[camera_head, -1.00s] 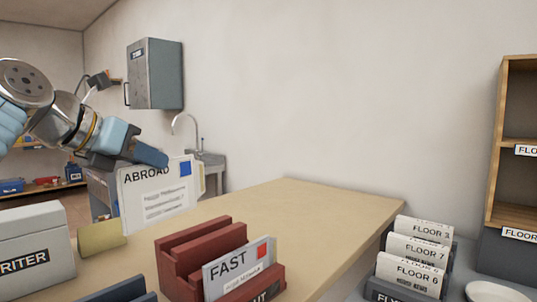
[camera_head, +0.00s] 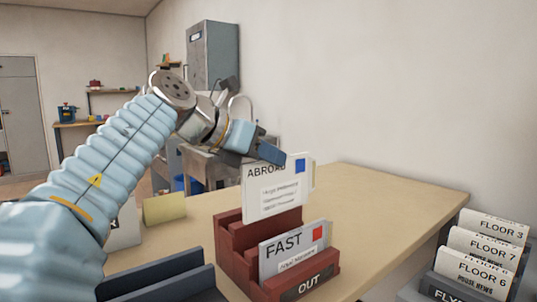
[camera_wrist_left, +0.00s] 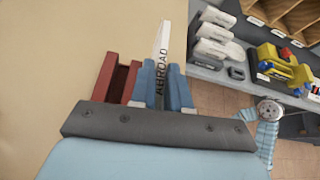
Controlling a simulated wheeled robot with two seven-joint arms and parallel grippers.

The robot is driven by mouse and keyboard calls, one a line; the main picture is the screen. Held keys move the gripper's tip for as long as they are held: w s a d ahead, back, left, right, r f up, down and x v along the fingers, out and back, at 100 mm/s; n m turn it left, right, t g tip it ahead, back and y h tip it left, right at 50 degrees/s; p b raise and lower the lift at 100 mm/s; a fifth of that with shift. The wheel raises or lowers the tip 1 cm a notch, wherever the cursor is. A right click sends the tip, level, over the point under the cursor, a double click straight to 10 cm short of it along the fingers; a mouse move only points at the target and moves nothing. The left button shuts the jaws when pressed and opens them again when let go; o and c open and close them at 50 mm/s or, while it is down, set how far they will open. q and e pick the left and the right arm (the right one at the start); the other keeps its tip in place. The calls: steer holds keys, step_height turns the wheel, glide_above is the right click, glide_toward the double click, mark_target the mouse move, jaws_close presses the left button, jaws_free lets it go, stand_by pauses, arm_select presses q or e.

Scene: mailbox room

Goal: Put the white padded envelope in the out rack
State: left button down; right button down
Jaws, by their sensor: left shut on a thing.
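My left gripper (camera_head: 270,150) is shut on the top of a white envelope (camera_head: 275,198) marked ABROAD, with a blue stamp. It holds the envelope upright. In the left wrist view the envelope (camera_wrist_left: 163,42) stands edge-on between the two blue fingers (camera_wrist_left: 164,85). The dark red out rack (camera_head: 235,265), labelled OUT, stands on the table below. The envelope's lower edge overlaps the back part of the rack; I cannot tell whether it is inside a slot. A white FAST envelope (camera_head: 293,250) with a red stamp stands in the rack's front slot. My right gripper is not in view.
A dark blue rack (camera_head: 160,278) stands left of the out rack. A yellowish block (camera_head: 165,208) lies behind it. A grey rack with several FLOOR envelopes (camera_head: 480,255) is at the right. The table (camera_head: 375,205) is bare behind and right of the out rack.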

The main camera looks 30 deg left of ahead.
mark_target(267, 201)
arm_select(q)
steer(key=shift+a+f, duration=0.1)
steer(key=shift+w+a+f, duration=0.1)
steer(key=shift+f, duration=0.15)
steer(key=shift+f+b, duration=1.3)
steer(key=shift+f, duration=0.65)
steer(key=shift+f, duration=0.1)
steer(key=shift+f+b, duration=1.6)
steer(key=shift+f, duration=0.65)
